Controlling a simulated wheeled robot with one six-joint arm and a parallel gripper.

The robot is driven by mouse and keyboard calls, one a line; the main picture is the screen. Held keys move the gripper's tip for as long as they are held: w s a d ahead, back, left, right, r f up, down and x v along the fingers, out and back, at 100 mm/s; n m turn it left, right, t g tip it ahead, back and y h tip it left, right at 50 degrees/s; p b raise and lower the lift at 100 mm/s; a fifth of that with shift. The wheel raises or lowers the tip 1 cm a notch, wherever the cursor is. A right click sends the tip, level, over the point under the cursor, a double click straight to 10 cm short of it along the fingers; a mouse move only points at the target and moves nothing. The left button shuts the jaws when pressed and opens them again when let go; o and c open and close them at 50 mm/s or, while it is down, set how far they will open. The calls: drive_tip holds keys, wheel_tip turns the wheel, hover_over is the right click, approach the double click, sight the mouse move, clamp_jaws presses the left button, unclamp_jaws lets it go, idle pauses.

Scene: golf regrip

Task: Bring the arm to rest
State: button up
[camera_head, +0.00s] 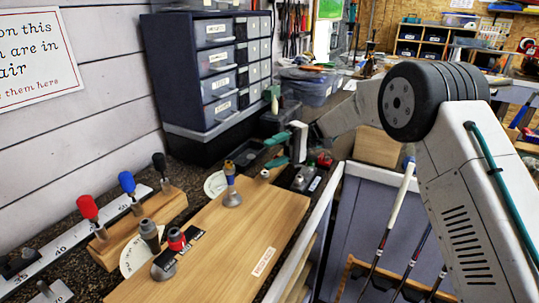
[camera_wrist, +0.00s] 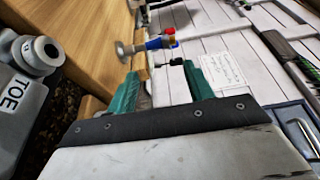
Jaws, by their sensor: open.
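My gripper (camera_head: 270,151) hangs above the far part of the workbench, past the far end of the wooden board, at the end of my white arm. Its green fingers are apart, and it also shows in the wrist view (camera_wrist: 161,86). Nothing shows held between the fingers. In the wrist view, the blue-handled tool (camera_wrist: 160,43) and a small dark item lie beyond the gap, apart from the fingers.
A wooden board (camera_head: 215,262) bears a tool with a metal base (camera_head: 232,190). Red (camera_head: 88,208), blue (camera_head: 127,182) and black (camera_head: 159,162) handles stand in a wooden block at left. A drawer cabinet (camera_head: 213,65) stands behind. Golf clubs (camera_head: 397,200) lean at right.

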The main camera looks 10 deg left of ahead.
drive_tip(key=s+d+r+m+t+h, duration=0.2)
drive_tip(key=s+d+r+m+t, duration=0.15)
drive_tip(key=s+d+r, duration=0.4)
drive_tip(key=s+d+r+m+t+h, duration=0.2)
drive_tip(key=s+d+r+t+h, duration=0.15)
drive_tip(key=s+d, duration=0.55)
drive_tip(key=s+d+f+m+t+h, duration=0.2)
drive_tip(key=s+d+t+h, duration=0.1)
drive_tip(key=s+d, duration=0.6)
drive_tip(key=s+d+f+m+t+h, duration=0.2)
drive_tip(key=s+d+t, duration=0.3)
drive_tip(key=s+d, duration=0.4)
drive_tip(key=shift+d+f+h, duration=0.45)
drive_tip(key=shift+d+f, duration=0.35)
drive_tip(key=shift+d, duration=0.05)
